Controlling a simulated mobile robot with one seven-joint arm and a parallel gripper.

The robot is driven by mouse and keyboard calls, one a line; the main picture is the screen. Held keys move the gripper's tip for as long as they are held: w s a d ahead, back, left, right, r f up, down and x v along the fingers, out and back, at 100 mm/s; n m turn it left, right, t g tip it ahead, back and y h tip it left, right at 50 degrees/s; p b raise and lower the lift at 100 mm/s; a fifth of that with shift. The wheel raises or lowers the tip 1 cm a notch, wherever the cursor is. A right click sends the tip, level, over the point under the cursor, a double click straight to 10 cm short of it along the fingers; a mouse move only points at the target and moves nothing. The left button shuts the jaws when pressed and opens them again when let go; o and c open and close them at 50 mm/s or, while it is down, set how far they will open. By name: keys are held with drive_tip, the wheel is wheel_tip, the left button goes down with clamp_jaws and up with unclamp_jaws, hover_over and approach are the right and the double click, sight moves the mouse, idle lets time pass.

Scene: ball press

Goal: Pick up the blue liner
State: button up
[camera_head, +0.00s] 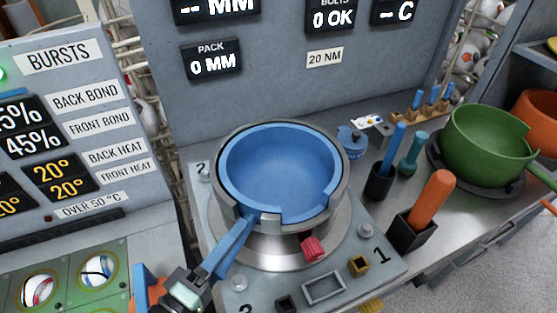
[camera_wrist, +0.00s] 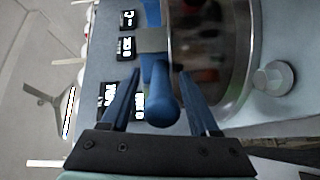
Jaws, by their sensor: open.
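The blue liner (camera_head: 280,170) is a round, pan-like blue bowl with a notch in its front rim. It sits inside the metal ring (camera_head: 335,195) of the press. Its straight blue handle (camera_head: 234,245) sticks out toward the lower left. My gripper (camera_head: 200,283) is at the outer end of this handle in the head view. In the wrist view my gripper (camera_wrist: 161,88) is open, with one dark blue finger on each side of the handle's rounded end (camera_wrist: 161,108). Whether either finger touches the handle is hard to tell.
A red knob (camera_head: 313,249) is on the press front. An orange-handled tool (camera_head: 432,195) stands in a black holder to the right. A green bowl (camera_head: 490,140) sits further right. A display panel (camera_head: 270,75) rises behind the press.

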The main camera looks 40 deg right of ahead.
drive_tip(key=shift+w+d, duration=0.15)
drive_tip(key=shift+d, duration=0.2)
drive_tip(key=shift+c, duration=0.4)
clamp_jaws()
idle(0.8)
